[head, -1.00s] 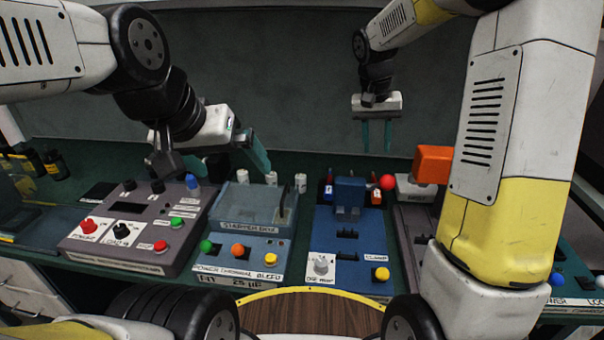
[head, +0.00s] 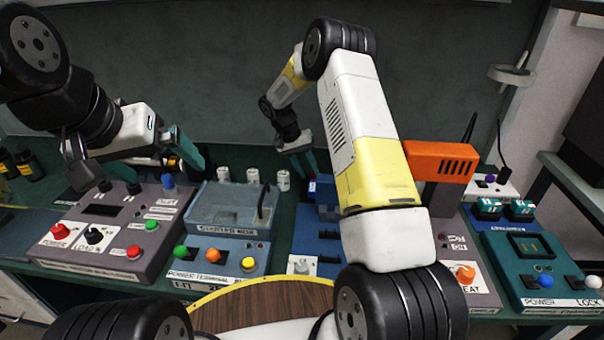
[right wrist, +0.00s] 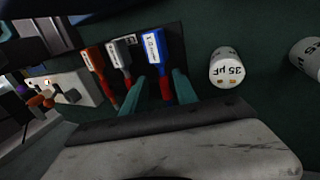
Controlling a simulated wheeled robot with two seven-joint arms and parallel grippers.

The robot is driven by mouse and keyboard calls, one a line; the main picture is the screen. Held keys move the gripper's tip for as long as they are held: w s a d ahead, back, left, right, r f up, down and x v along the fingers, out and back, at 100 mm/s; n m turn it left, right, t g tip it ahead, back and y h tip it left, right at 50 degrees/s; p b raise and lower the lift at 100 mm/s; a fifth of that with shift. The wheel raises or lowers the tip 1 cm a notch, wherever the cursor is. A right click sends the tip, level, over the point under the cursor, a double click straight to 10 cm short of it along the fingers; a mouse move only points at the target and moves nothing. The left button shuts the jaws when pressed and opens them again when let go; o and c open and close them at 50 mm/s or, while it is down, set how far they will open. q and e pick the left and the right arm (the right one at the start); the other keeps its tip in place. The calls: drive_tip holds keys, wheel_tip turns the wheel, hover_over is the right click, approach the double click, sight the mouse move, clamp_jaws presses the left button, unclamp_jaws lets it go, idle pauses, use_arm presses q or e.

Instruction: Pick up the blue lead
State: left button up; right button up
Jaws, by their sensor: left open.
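The blue lead (right wrist: 155,50) stands in a dark holder in the right wrist view, with a white label and a red lower part. A grey lead (right wrist: 122,55) and an orange lead (right wrist: 96,65) stand beside it. My right gripper (right wrist: 162,87) is open, and the blue lead's red part appears between its teal fingers, with gaps on both sides. My left gripper (head: 182,152) is open and empty above the grey control box (head: 120,222).
White capacitor cylinders stand beside the leads, one labelled 35 µF (right wrist: 224,70). The starter box (head: 228,208) and a blue clamp unit (head: 318,243) are in front. An orange block (head: 440,161) and a teal power box (head: 545,265) are at the right.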

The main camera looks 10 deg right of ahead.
sight(311, 178)
drive_tip(key=x, duration=0.4)
drive_tip(key=shift+w+a, duration=0.1)
drive_tip(key=shift+a, duration=0.1)
clamp_jaws()
